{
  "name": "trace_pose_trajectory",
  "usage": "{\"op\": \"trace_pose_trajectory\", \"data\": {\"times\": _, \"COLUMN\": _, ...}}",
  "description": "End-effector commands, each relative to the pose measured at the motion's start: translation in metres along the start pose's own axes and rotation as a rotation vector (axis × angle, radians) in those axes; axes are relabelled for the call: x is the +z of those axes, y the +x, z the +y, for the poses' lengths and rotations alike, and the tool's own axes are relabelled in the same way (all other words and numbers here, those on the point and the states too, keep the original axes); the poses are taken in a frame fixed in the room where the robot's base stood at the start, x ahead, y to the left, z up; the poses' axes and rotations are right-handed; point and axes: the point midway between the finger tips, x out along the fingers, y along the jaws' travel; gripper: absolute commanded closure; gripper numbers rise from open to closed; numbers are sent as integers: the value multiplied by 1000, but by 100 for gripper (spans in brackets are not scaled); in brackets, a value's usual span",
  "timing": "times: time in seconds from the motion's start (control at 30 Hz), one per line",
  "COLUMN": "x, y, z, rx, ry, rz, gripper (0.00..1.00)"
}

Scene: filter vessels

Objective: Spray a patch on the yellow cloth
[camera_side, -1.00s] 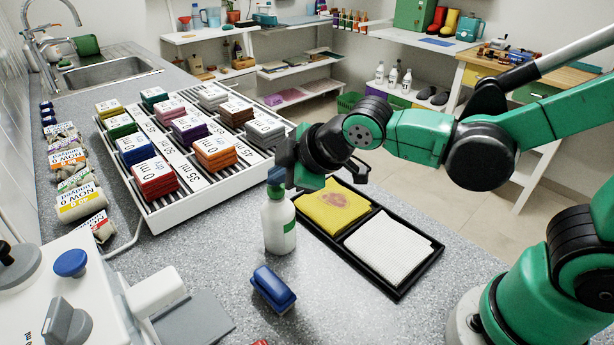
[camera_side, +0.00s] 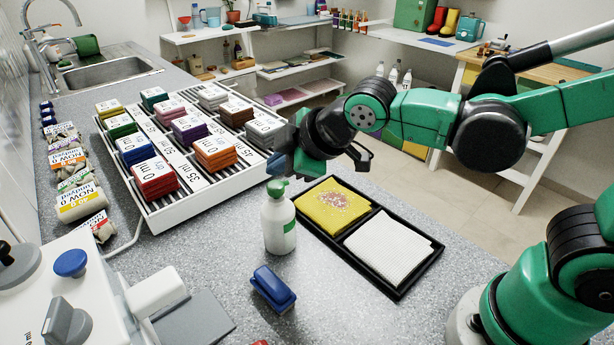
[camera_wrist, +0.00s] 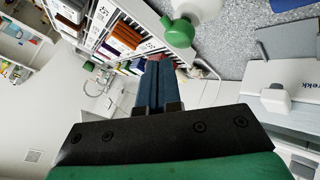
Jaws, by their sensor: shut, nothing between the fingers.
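The yellow cloth (camera_side: 318,213) lies in the far compartment of a black tray (camera_side: 398,293). A pale, reddish, speckled patch (camera_side: 336,203) marks its middle. A white spray bottle with a green head (camera_side: 279,222) stands upright on the counter, left of the tray. It also shows at the top of the wrist view, where its green head (camera_wrist: 180,33) is clear. My gripper (camera_side: 279,166) is just above the bottle's head, its blue fingers closed together and empty. In the wrist view the fingers (camera_wrist: 156,88) are side by side, apart from the bottle head.
A white waffle cloth (camera_side: 388,247) fills the tray's near compartment. A blue stapler-like block (camera_side: 273,288) lies in front of the bottle. A white rack (camera_side: 168,217) with coloured stacks stands left of my gripper. Grey counter is clear between the bottle and the rack.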

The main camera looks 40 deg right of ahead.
Motion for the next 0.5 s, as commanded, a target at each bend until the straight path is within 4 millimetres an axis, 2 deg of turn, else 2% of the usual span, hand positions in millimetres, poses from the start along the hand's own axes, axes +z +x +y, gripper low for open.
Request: {"op": "trace_pose_trajectory", "data": {"times": 0.5, "x": -25, "y": -34, "z": 25, "rx": 0, "ry": 0, "rz": 0, "gripper": 100}}
